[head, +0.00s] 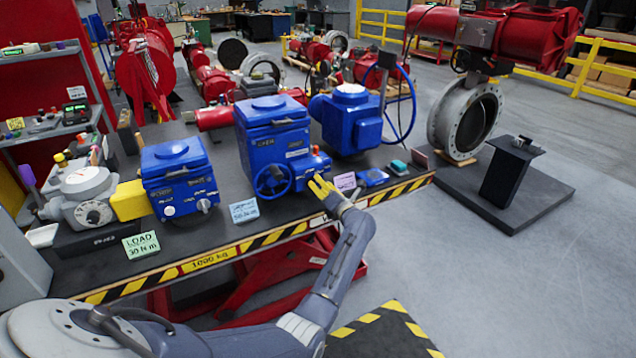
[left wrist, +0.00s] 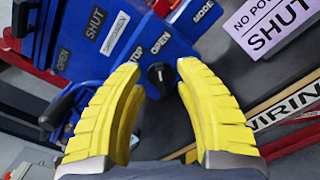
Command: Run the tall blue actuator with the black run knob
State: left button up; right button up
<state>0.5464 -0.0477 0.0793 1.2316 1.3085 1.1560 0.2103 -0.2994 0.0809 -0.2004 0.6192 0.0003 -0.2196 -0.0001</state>
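The tall blue actuator (head: 272,125) stands on the dark bench between two other blue units, with a blue handwheel (head: 272,181) low on its front. Its blue face (left wrist: 105,40) fills the upper left of the left wrist view, with labels SHUT, OPEN, STOP and MODE. A black knob (left wrist: 161,77) shows between my yellow fingertips, beside labels reading STOP and OPEN. My left gripper (head: 318,184) is at the actuator's lower right front; in the left wrist view (left wrist: 159,68) its fingers are apart on both sides of the knob. Contact cannot be told. My right gripper is not in view.
A shorter blue unit (head: 180,175) stands to the left and a blue unit with a large handwheel (head: 348,118) to the right. Cards stand near the front edge: green (head: 141,244), blue (head: 243,210) and purple (head: 345,181). A striped edge (head: 240,248) borders the bench.

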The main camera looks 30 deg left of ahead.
pick_arm(q)
jog(key=v, duration=0.9)
jog(key=shift+d+r, duration=0.1)
jog(key=shift+d, duration=0.05)
